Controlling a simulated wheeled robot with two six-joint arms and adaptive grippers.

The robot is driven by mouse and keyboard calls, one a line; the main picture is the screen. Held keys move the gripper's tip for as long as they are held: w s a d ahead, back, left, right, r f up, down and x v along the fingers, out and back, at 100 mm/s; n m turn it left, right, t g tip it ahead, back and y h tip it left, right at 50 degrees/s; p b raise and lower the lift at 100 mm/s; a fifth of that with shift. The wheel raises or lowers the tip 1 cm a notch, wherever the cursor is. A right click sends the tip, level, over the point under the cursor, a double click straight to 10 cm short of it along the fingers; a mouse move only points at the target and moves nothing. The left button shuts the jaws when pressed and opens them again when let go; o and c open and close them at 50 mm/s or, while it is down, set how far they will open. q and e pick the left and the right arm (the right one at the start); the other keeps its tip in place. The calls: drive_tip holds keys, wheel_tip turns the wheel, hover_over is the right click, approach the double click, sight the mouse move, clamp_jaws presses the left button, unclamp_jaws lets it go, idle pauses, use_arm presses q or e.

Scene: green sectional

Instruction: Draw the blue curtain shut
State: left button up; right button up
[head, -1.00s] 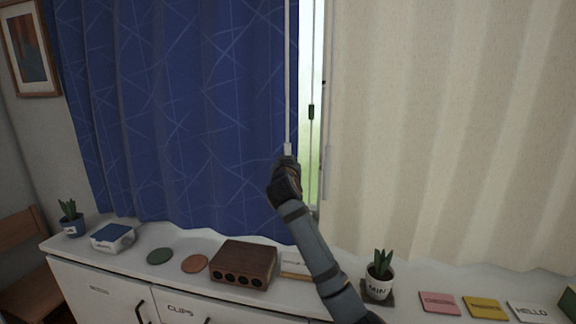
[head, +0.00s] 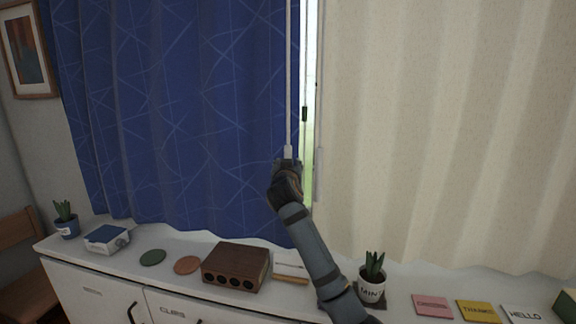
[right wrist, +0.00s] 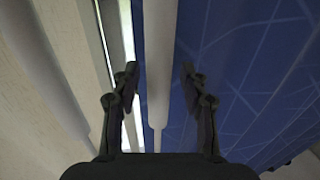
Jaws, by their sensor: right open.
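The blue curtain (head: 180,110) with pale lines hangs over the left part of the window and also shows in the right wrist view (right wrist: 250,80). A white wand (head: 289,80) hangs at its right edge. My right gripper (head: 287,164) is at the wand's lower end. In the right wrist view, the open fingers (right wrist: 160,72) stand on either side of the wand (right wrist: 160,50), with space to each side. A narrow bright strip of window (head: 310,90) shows between the blue curtain and the cream curtain (head: 430,120). My left gripper is not in view.
A white cabinet (head: 90,262) runs below the curtains. On it stand a brown box with holes (head: 236,267), round coasters, potted plants (head: 372,288) and coloured cards. My right forearm crosses above the cabinet top. A framed picture hangs at the left.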

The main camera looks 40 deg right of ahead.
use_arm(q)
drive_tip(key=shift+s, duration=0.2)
use_arm(e)
drive_tip(key=v, duration=1.2)
